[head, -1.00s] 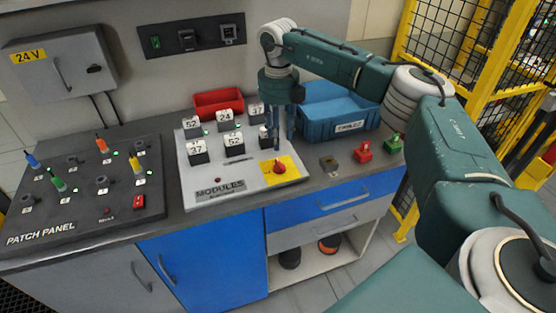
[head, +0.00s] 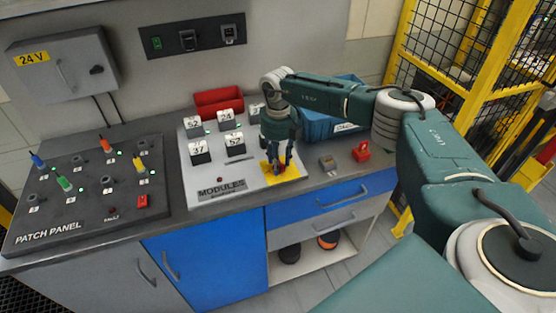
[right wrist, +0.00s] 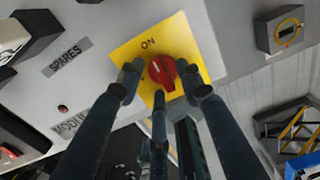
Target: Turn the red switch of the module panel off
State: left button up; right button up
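The module panel (head: 197,181) is a light grey box with numbered modules on the counter. Its red switch (right wrist: 163,71) is a round knob on a yellow plate (right wrist: 137,48) marked ON, seen in the right wrist view. In the head view the yellow plate (head: 294,172) lies at the panel's front right corner, and my fingers mostly hide the knob. My right gripper (head: 277,168) points down over the plate. In the right wrist view its fingers (right wrist: 161,82) are spread around the knob, with a gap on the left; contact on the right is unclear. My left gripper is out of view.
A patch panel (head: 98,212) with coloured plugs lies to the left. A red bin (head: 218,102) and a blue bin (head: 318,127) stand behind. A grey box (head: 328,163) and a red block (head: 361,152) sit right of the panel. A yellow-framed fence (head: 480,75) stands at right.

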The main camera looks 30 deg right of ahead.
grip_shut()
jog(key=shift+n, duration=0.3)
jog(key=n+b, duration=0.2)
jog(key=shift+f+n, duration=0.1)
jog(key=shift+n, duration=0.2)
jog(key=n+b, duration=0.2)
jog(key=n, duration=0.2)
jog(key=shift+s+n, duration=0.1)
jog(key=shift+n, duration=0.2)
jog(key=n+b, duration=0.2)
jog(key=n, duration=0.3)
jog(key=shift+s+d+b, duration=0.1)
jog(key=shift+b, duration=0.25)
jog(key=shift+n+b, duration=0.65)
jog(key=shift+n, duration=1.85)
jog(key=shift+d+r, duration=0.1)
jog(key=shift+r, duration=0.1)
